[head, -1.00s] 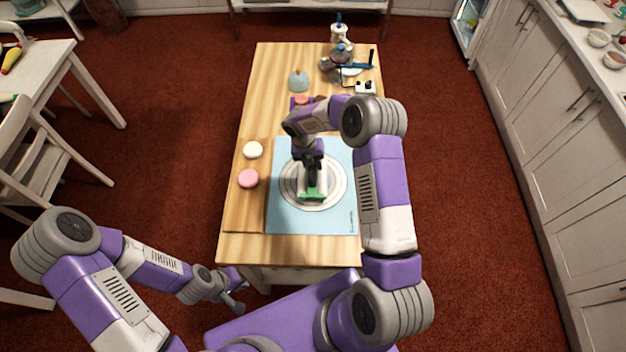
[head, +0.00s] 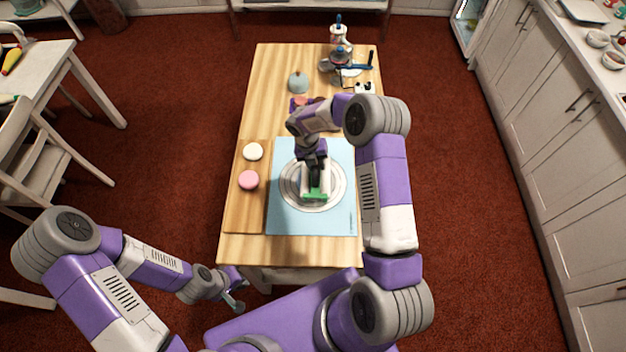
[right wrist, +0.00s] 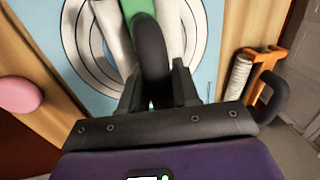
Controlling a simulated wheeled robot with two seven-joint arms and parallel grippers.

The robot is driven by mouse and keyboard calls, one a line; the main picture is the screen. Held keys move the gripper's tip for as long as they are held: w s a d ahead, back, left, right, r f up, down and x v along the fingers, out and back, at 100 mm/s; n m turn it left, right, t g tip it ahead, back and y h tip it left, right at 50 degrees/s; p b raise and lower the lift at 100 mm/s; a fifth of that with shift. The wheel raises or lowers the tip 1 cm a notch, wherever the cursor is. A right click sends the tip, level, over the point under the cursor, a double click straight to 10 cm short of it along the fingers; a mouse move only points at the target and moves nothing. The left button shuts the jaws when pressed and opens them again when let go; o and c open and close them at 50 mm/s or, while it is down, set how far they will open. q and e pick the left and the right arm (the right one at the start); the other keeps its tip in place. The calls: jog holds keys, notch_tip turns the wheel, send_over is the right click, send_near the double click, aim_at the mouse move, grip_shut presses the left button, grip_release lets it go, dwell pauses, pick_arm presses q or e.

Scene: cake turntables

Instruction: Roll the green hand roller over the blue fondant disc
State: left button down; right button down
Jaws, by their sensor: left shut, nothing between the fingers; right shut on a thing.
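My right gripper (head: 315,174) is shut on the dark handle (right wrist: 150,55) of the green hand roller (head: 315,197). I cannot make out the blue fondant disc clearly; the roller and gripper cover the middle of the rings. Whether the roller touches the surface below is unclear. My left gripper (head: 236,303) is shut and empty, low beyond the table's near edge.
A white disc (head: 253,152) and a pink disc (head: 248,180) lie on the wooden board (head: 245,215) left of the mat. An orange tool with a white roll (right wrist: 262,75) lies right of the mat. A pale blue dome (head: 298,83) and other tools stand at the far end.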

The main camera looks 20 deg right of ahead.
jog(key=shift+d+p+v, duration=0.2)
jog(key=shift+p+v, duration=0.55)
jog(key=shift+v, duration=0.5)
jog(key=shift+d+p+v, duration=0.15)
jog(key=shift+p+v, duration=0.6)
jog(key=shift+v, duration=0.5)
jog(key=shift+s, duration=0.1)
